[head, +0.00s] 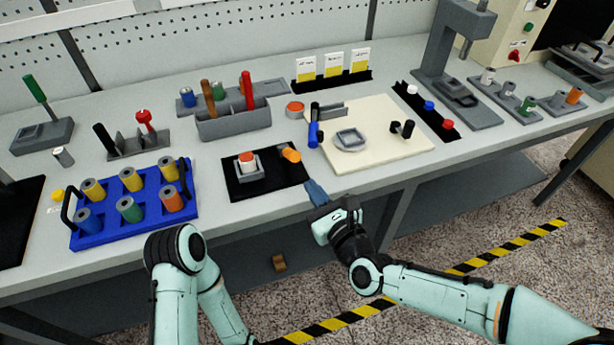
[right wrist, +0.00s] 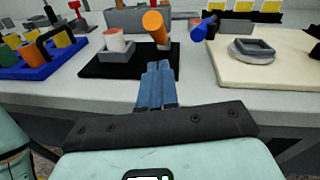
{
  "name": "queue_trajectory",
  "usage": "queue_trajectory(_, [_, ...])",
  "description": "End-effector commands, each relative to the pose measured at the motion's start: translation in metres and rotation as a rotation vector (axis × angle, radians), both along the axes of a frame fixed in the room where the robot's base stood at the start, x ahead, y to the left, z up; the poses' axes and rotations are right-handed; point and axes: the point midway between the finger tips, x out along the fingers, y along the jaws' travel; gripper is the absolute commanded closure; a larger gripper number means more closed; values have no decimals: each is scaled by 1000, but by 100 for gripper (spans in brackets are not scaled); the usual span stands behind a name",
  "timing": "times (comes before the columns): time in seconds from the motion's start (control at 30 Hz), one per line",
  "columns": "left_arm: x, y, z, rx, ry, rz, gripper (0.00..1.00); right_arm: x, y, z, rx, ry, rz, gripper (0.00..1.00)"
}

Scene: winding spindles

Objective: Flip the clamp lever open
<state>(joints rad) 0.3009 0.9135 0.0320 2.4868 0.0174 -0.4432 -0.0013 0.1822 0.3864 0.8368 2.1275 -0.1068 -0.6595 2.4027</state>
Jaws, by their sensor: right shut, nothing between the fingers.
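An orange-handled lever (head: 290,154) sticks out at the right side of the black mat (head: 237,190), beside a grey holder (head: 249,172) with a white and red part (head: 247,160) in it. A blue-handled lever (head: 313,133) stands at the left edge of the cream board (head: 385,165). I cannot tell for certain which is the clamp lever. My right gripper (head: 317,192) is shut and empty, in front of the table edge and apart from both. In the right wrist view its fingers (right wrist: 157,82) point toward the orange handle (right wrist: 155,26). My left gripper is not in view.
A blue tray (head: 133,226) with several colored spools stands left of the mat. A grey bin (head: 232,124) with tools is behind it. The cream board carries a grey ring part (head: 350,139). A dark press (head: 453,65) stands at the back right.

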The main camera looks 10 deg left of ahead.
Motion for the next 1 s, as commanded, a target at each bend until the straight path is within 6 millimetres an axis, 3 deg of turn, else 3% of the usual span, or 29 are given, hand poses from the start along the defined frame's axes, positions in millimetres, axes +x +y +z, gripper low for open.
queue_trajectory(0.23, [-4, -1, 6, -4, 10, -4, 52, 15, 19, 24, 1, -1, 1, 100])
queue_trajectory(0.73, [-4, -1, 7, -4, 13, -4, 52, 19, 22, 27, -1, 1, 0, 100])
queue_trajectory(1.0, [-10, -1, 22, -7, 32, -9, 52, 21, 23, 37, -24, 34, 0, 100])
